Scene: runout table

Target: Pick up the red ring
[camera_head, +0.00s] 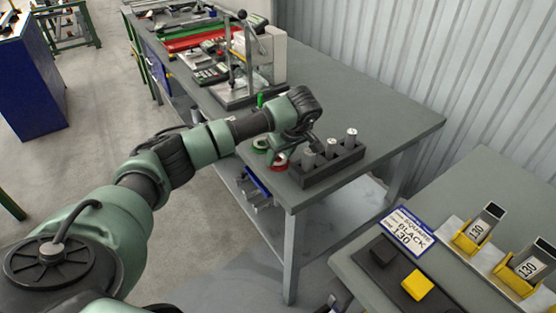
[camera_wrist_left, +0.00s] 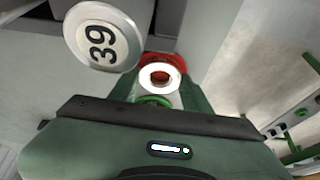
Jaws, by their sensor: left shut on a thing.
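The red ring (camera_head: 281,160) is at the near left edge of the grey table, partly hidden by my left gripper (camera_head: 279,151). In the left wrist view the red ring (camera_wrist_left: 167,60) shows between the fingertips, with a white round piece in front of its middle. My left gripper is shut on the red ring. A green ring (camera_head: 260,144) lies just left of it; a green curve (camera_wrist_left: 155,100) also shows between the fingers in the left wrist view. A dark part at the bottom edge of the head view may be my right gripper (camera_head: 335,301); its jaws are unclear.
A dark block (camera_head: 325,171) holding upright metal cylinders stands right beside my left gripper. One cylinder top marked 39 (camera_wrist_left: 98,38) is close in the left wrist view. A metal press stand (camera_head: 240,92) is behind. A second table (camera_head: 455,200) with yellow bins is at right.

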